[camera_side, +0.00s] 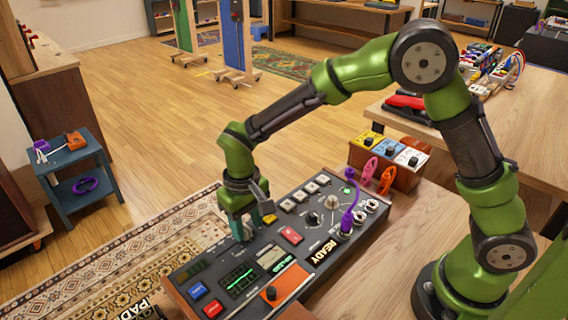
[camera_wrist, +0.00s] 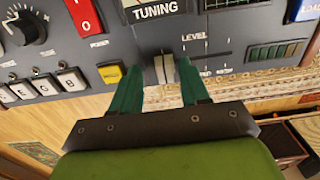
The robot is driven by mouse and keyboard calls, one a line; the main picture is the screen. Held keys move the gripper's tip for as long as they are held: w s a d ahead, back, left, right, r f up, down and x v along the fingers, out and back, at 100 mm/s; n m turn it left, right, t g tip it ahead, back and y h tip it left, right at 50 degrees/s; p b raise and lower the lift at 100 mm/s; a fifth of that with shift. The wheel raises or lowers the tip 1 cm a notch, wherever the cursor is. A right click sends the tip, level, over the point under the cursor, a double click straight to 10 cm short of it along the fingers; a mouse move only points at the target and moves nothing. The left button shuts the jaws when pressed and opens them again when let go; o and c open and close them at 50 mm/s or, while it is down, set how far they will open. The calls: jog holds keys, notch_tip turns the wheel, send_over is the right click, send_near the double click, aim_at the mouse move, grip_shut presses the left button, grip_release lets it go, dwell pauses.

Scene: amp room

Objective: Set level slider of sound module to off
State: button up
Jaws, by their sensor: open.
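The sound module (camera_side: 270,250) is a dark panel with wooden sides, lying on the bench below my arm. In the wrist view, the level slider (camera_wrist: 164,70) is a pale upright knob at the left end of a slot (camera_wrist: 212,55) marked LEVEL. My gripper (camera_wrist: 159,68) is open, with one green finger on each side of the slider knob. I cannot tell whether either finger touches it. In the side view my gripper (camera_side: 242,228) points down at the module's far edge and hides the slider there. The small position labels by the slot are too blurred to read fully.
A yellow button (camera_wrist: 111,73) sits close to the left finger, and a red button (camera_side: 291,235) is nearby. A purple cable (camera_side: 349,205) stands up from the module's right part. A box with coloured panels (camera_side: 392,155) stands behind. A patterned rug (camera_side: 110,262) covers the floor.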

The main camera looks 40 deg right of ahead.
aim_at(246, 226)
jog(key=shift+r, duration=0.1)
notch_tip(246, 226, up, 17)
dwell(0.4)
jog(key=s+d+r+m+t+y, duration=0.1)
jog(key=s+d+m+t, duration=0.3)
jog(key=s+d, duration=1.1)
jog(key=s+t+y, duration=0.1)
jog(key=t, duration=0.2)
jog(key=shift+s+r, duration=0.2)
jog(key=shift+s, duration=0.1)
